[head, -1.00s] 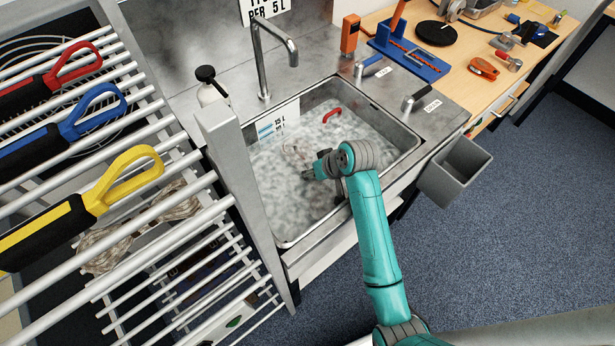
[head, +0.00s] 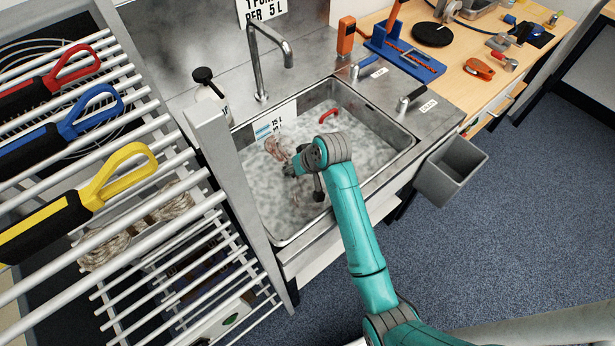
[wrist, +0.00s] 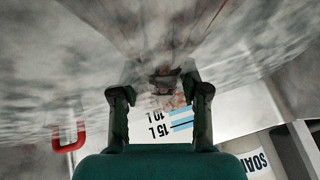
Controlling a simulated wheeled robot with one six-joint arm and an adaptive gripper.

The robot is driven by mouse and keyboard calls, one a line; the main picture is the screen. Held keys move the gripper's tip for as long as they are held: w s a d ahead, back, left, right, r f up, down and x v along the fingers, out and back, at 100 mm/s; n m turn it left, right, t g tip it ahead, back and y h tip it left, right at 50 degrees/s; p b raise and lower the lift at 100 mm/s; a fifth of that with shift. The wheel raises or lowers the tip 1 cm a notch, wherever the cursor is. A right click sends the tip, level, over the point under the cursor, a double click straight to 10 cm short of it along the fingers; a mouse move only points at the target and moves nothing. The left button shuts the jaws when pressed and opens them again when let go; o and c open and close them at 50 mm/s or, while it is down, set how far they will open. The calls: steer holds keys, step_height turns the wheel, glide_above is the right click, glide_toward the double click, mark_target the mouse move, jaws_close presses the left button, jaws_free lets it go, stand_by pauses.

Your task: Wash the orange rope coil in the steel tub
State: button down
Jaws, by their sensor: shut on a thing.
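The steel tub (head: 399,152) is filled with cloudy, foamy water. My gripper (head: 291,168) is over the left-middle part of the tub, low at the water. It is shut on the orange rope coil (head: 277,149), which looks pale and pinkish-brown and shows just beyond the fingers at the foam surface. In the wrist view, the coil (wrist: 165,84) shows as a blurred brownish shape between the fingertips (wrist: 162,92). How much of the coil is under water I cannot tell.
A red handle (head: 328,115) is at the tub's back wall. A faucet (head: 262,65) and a soap bottle (head: 212,88) stand behind. A rail rack (head: 215,150) with colored-handled tools borders the left. A grey bin (head: 450,172) hangs at the right. A workbench is at the back right.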

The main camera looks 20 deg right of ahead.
steer(key=shift+w+a+f, duration=0.1)
steer(key=shift+w+a, duration=0.05)
steer(key=shift+a, duration=0.3)
steer(key=shift+d, duration=0.1)
